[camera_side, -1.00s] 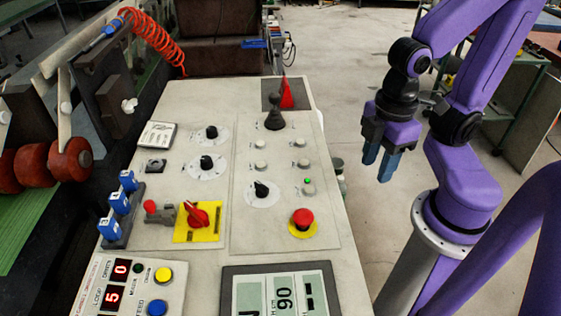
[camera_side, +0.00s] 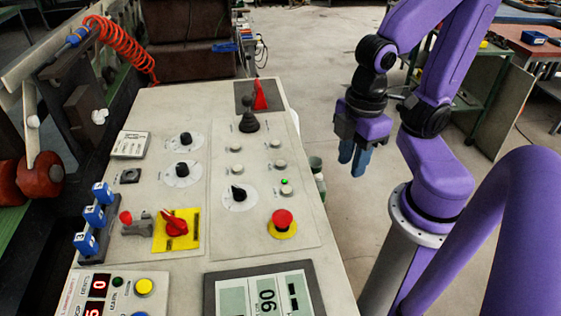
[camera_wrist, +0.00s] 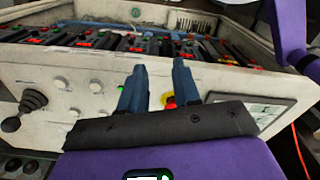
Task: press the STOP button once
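The control panel (camera_side: 222,225) is a pale sloping top with several round pale buttons (camera_side: 280,165) at its right. Their labels are too small to read, so I cannot tell which is marked STOP. A red mushroom-shaped button (camera_side: 282,217) on a yellow disc sits nearer the front; it also shows, partly hidden, between my fingers in the wrist view (camera_wrist: 168,100). A green lamp (camera_side: 284,181) glows beside one pale button (camera_side: 286,191). My gripper (camera_side: 354,160) has two blue fingers, held apart and empty, right of the panel, touching nothing.
A red rotary switch (camera_side: 174,224) on a yellow plate, black dial knobs (camera_side: 183,170) and a black joystick (camera_side: 249,122) stand up from the panel. A screen (camera_side: 265,295) lies at the front. Open floor (camera_side: 325,110) is right of the panel.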

